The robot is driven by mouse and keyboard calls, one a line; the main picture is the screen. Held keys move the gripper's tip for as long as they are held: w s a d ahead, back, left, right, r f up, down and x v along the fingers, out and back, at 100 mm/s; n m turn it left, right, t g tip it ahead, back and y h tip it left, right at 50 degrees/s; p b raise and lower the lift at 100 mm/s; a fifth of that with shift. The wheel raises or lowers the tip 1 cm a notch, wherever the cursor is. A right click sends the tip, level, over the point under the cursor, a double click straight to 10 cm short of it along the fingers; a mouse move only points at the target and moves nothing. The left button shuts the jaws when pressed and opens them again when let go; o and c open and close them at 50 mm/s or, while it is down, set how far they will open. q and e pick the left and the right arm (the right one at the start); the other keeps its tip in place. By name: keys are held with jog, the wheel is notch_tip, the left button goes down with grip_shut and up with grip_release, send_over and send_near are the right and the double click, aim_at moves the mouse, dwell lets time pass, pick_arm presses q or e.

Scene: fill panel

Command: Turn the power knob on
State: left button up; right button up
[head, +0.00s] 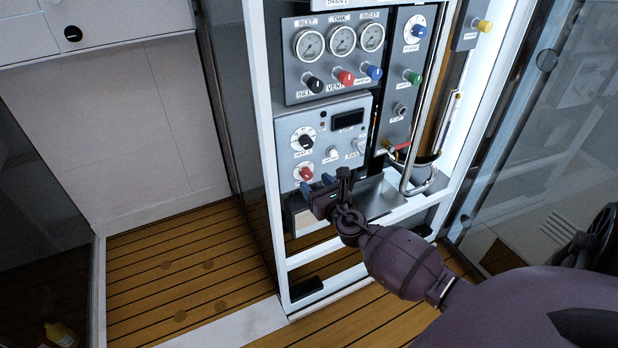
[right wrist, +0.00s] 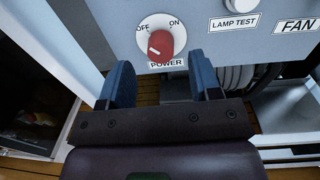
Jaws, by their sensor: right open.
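The red power knob (head: 305,173) sits low on the left of the grey control panel (head: 350,106). In the right wrist view the power knob (right wrist: 160,46) is on a white dial marked OFF on the left and ON on the right, with POWER below it. Its white mark lies at the knob's lower left. My right gripper (head: 318,186) is open, just in front of and below the knob. In the right wrist view its blue fingers (right wrist: 162,80) stand apart below the dial, with the knob above the gap. They do not appear to touch it. My left gripper is not in view.
A LAMP TEST button (right wrist: 241,21) and a FAN label (right wrist: 297,26) are right of the knob. A black dial knob (head: 304,139) is above it. Three gauges and several coloured valve knobs fill the upper panel. A metal tray (head: 378,196) and bent pipe (head: 408,180) are at the right.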

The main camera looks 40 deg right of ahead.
aim_at(309, 176)
jog(key=shift+w+d, duration=0.2)
jog(key=shift+w, duration=0.7)
jog(key=shift+w+d, duration=0.15)
jog(key=shift+w, duration=0.75)
jog(key=c, duration=0.9)
